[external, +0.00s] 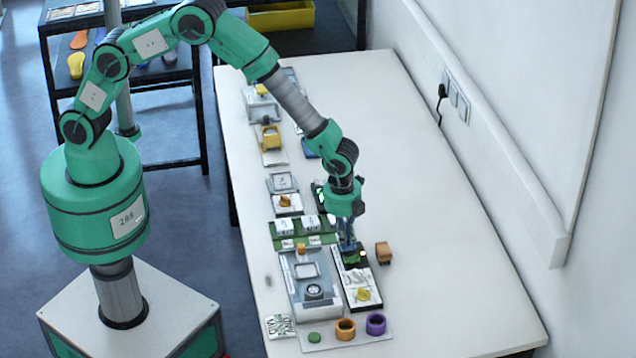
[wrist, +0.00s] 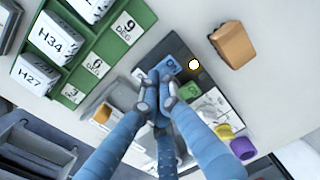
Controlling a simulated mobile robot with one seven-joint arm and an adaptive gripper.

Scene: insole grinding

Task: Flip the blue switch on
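In the wrist view, a small blue switch (wrist: 170,66) sits on a dark control panel (wrist: 181,48), beside a glowing pale round lamp (wrist: 194,65). A green switch (wrist: 190,90) is just below it. My gripper (wrist: 157,88) has its blue fingers drawn together with the tips at the near edge of the blue switch, partly covering the panel. I cannot tell whether they touch it. In the external view, my gripper (external: 348,246) points down over the far end of the panel (external: 352,280), and the blue switch is hidden there.
A brown block (external: 383,252) stands right of the panel. A grey device (external: 308,285) lies left of it, and a green tray of labelled white boxes (external: 304,232) is behind that. Orange (external: 345,329) and purple (external: 376,324) rings are in front. The table's right side is clear.

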